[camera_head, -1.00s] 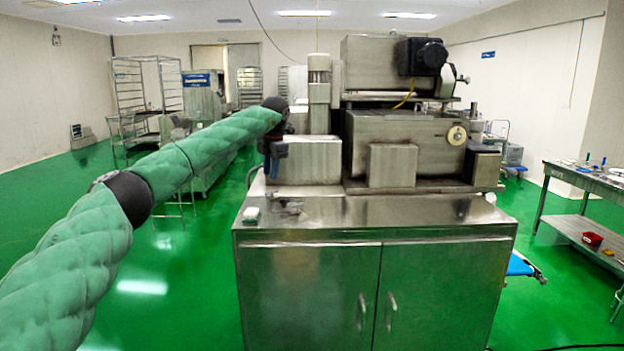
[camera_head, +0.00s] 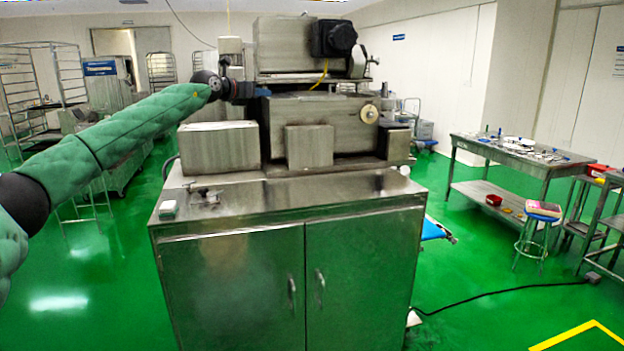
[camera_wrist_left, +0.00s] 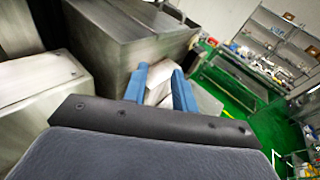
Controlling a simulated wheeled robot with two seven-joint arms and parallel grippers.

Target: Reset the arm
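My left arm (camera_head: 110,130), in a green padded sleeve, reaches in from the left in the head view. Its left gripper (camera_head: 250,91) is raised above the left metal block of the encrusting machine (camera_head: 318,125), in front of its upright column. In the left wrist view two blue fingers (camera_wrist_left: 161,78) stand apart with no object gripped between them; metal machine parts show behind. The gripper's fingers are small and dark in the head view. My right arm and gripper are not in view.
The machine stands on a steel cabinet (camera_head: 290,205) with a small white item (camera_head: 168,208) and a metal fitting (camera_head: 205,194) on top. A steel table (camera_head: 515,150) and a stool (camera_head: 541,212) stand at right. Racks (camera_head: 40,85) stand at left. Green floor between is open.

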